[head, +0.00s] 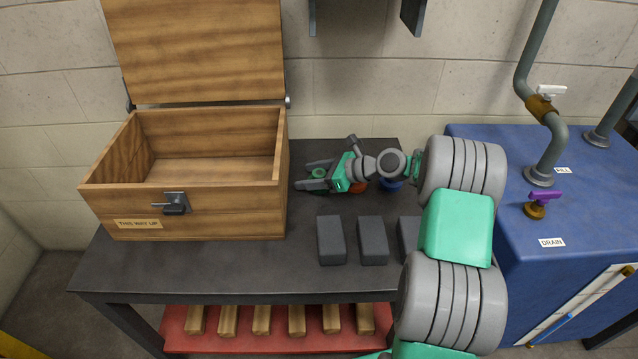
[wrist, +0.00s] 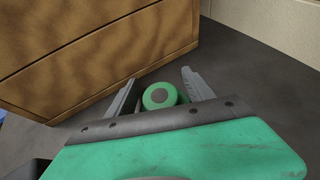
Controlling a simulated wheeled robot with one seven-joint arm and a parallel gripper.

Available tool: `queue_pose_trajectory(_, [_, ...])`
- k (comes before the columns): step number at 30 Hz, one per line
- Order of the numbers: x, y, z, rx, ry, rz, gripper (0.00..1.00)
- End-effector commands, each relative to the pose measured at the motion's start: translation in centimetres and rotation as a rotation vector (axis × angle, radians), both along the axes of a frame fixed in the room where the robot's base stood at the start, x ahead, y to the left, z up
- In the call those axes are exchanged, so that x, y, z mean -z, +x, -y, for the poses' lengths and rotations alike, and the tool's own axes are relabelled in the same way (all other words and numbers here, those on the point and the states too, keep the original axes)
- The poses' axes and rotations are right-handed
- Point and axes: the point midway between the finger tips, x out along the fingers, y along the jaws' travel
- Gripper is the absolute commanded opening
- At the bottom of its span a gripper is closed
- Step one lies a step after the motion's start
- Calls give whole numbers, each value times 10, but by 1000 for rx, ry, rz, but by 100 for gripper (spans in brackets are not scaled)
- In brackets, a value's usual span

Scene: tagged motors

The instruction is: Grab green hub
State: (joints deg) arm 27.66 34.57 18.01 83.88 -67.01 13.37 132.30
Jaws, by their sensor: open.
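In the wrist view my gripper (wrist: 160,76) has one finger on each side of the green hub, with a gap visible on both sides. The hub sits between the fingers, near the palm. The lower part of the hub is hidden by the palm edge.
An open wooden box (head: 145,213) stands just beyond the fingertips. Three dark grey blocks (head: 331,240) stand in front. A blue tank (head: 590,185) is at right.

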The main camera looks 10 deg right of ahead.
Motion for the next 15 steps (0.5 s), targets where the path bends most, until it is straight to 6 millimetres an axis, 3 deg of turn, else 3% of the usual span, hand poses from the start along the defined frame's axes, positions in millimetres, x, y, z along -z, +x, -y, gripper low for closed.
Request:
queue_pose_trajectory(5, [-1, 0, 0, 1, -1, 1, 61])
queue_pose_trajectory(15, [-1, 0, 1, 1, -1, 1, 33])
